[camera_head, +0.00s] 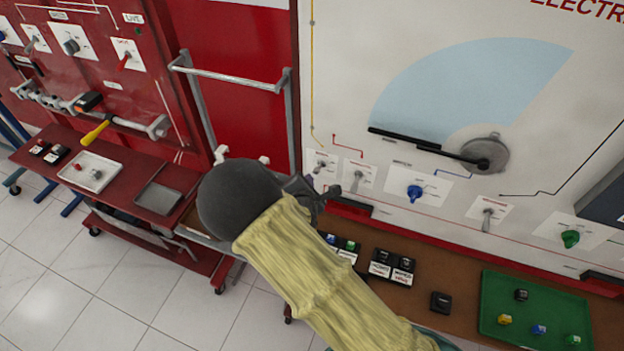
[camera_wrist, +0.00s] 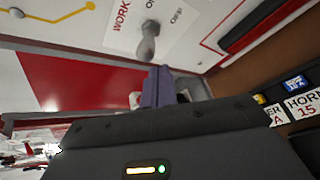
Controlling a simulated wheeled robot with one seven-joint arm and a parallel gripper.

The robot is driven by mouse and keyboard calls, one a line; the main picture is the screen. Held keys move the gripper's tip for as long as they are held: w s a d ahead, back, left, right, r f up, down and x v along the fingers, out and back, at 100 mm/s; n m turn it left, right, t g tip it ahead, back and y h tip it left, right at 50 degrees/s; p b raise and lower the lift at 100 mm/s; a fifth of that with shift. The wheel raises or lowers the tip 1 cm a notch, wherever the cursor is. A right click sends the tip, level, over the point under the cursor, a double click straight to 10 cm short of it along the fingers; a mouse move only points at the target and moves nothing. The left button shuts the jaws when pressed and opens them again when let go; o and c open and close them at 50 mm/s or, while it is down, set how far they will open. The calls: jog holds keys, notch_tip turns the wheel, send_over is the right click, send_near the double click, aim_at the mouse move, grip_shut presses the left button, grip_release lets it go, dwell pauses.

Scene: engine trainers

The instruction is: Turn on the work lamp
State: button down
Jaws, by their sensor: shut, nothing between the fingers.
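The work lamp switch is a grey toggle lever (camera_wrist: 148,42) on a white plate lettered "WORK" in the wrist view. In the head view, it appears to be the leftmost lever (camera_head: 320,166) on the white panel, by the yellow line. My gripper (camera_head: 328,189) is just below that lever in the head view. In the wrist view, its purple fingers (camera_wrist: 158,84) are shut and empty, their tips close below the lever's knob. I cannot tell whether they touch it. The lamp itself is not identifiable.
A second lever (camera_head: 358,176) sits just right, then a blue knob (camera_head: 415,192) and a wiper arm (camera_head: 425,143). A brown shelf below holds black blocks (camera_head: 393,262) and a green tray (camera_head: 490,323). A red trainer with a metal rail (camera_head: 235,80) stands left.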

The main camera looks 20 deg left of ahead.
jog(key=shift+r+p, duration=0.6)
jog(key=shift+r, duration=0.15)
jog(key=shift+f, duration=0.15)
jog(key=s+a+f+b, duration=0.1)
jog(key=s+a+f, duration=0.1)
jog(key=a, duration=0.1)
jog(key=s+d+r+b, duration=0.1)
jog(key=s+d+r, duration=0.1)
jog(key=s+r, duration=0.4)
jog(key=shift+s+d+r, duration=0.2)
jog(key=shift+d, duration=0.1)
jog(key=shift+d, duration=0.1)
